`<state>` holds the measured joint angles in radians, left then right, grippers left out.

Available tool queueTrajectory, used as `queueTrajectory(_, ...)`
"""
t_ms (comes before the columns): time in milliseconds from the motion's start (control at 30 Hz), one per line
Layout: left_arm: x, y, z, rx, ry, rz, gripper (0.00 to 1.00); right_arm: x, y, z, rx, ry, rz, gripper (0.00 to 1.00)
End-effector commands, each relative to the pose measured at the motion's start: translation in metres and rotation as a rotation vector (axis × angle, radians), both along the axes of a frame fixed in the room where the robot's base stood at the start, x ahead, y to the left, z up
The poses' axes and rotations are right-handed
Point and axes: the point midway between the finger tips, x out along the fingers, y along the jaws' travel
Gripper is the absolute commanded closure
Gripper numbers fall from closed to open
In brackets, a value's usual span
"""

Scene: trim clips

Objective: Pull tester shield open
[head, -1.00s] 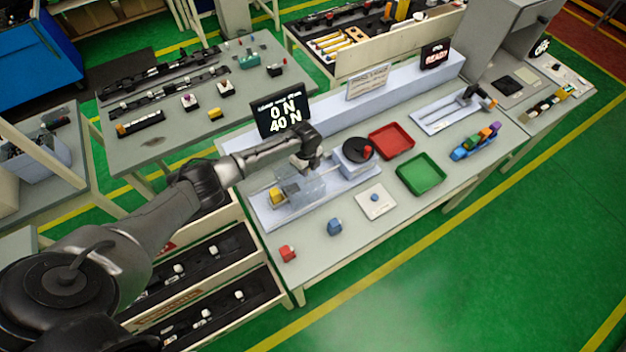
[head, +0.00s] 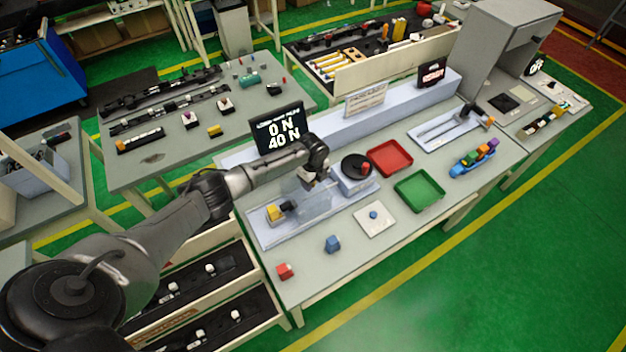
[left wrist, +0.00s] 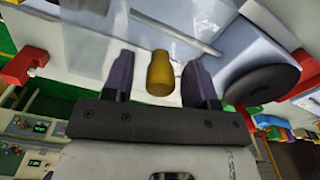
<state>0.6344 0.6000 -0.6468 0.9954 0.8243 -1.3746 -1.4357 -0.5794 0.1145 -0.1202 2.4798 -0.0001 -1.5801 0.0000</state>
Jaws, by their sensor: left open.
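The tester stands near the left end of the bench, with a clear shield (head: 318,204) over part of its pale base (head: 262,230). A yellow block (head: 274,212) with a dark part beside it sits on the base, left of the shield and mostly uncovered. My left gripper (head: 309,182) is just above the shield. In the left wrist view its two dark fingers (left wrist: 160,63) are open, one on each side of a yellow knob (left wrist: 160,80), with a gap on both sides. I cannot tell how the knob joins the shield. My right gripper is not in view.
A display (head: 279,129) reads 0 N and 40 N. Red (head: 389,157) and green (head: 419,191) trays lie further right. Blue (head: 332,244) and red (head: 284,271) blocks lie in front.

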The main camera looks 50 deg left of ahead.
Motion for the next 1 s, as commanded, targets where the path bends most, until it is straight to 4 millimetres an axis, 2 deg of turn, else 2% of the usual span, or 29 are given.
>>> queueTrajectory(167, 0.0, 0.0, 0.005, 0.0, 0.0, 0.0, 0.48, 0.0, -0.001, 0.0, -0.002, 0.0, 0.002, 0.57)
queueTrajectory(267, 0.001, 0.0, 0.017, -0.001, -0.003, -0.002, 0.48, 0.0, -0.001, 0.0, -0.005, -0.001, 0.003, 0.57)
queueTrajectory(700, 0.001, 0.0, 0.1, 0.001, -0.004, -0.001, 0.48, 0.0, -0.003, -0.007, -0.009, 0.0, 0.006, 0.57)
queueTrajectory(1000, 0.0, 0.0, 0.132, 0.0, -0.002, -0.001, 0.48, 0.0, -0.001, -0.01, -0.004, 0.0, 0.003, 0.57)
